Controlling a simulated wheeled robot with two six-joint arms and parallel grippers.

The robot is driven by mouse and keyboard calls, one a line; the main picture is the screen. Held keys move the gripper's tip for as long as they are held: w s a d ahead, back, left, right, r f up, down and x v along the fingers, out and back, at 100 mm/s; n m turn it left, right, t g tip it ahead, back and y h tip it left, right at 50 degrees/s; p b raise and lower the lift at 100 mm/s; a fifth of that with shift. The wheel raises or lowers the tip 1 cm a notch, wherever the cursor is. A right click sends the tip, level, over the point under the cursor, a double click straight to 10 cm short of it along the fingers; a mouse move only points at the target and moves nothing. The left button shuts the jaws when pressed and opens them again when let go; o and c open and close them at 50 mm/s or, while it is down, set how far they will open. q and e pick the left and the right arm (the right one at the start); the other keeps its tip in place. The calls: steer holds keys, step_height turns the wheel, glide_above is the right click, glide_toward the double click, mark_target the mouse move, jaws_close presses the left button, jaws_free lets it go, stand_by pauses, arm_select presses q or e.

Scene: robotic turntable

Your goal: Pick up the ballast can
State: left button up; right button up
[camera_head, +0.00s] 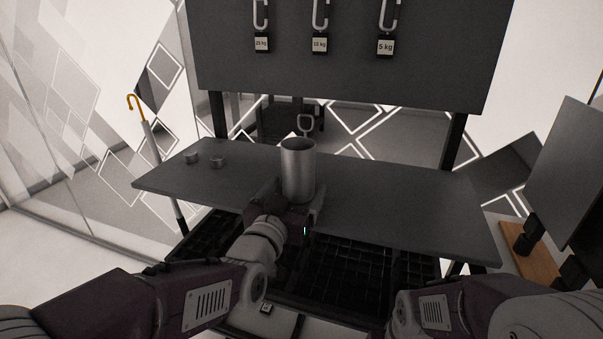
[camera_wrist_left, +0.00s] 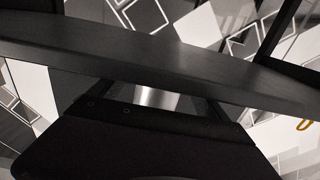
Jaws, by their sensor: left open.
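The ballast can, a tall open-topped metal cylinder (camera_head: 298,165), stands upright near the middle of the dark table. My left gripper (camera_head: 297,200) is open at the can's near side, with one finger to its left and one to its right. The gripper and wrist hide the can's base, and I cannot tell whether a finger touches it. In the left wrist view, a shiny strip of the can (camera_wrist_left: 155,98) shows just past the dark gripper body. My right gripper is out of view; only part of my right arm shows at lower right.
The dark table (camera_head: 410,210) is bare to the right of the can. A dark board (camera_head: 340,70) with hanging hook weights (camera_head: 385,46) stands behind. Black grid trays (camera_head: 345,280) lie below the front edge.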

arm_select(q)
steer(key=x, duration=0.5)
steer(key=shift+r, duration=0.2)
steer(key=c, duration=1.4)
step_height(320, 180, up, 28)
steer(key=p, duration=1.5)
steer(key=shift+r, duration=0.1)
steer(key=shift+c, duration=0.2)
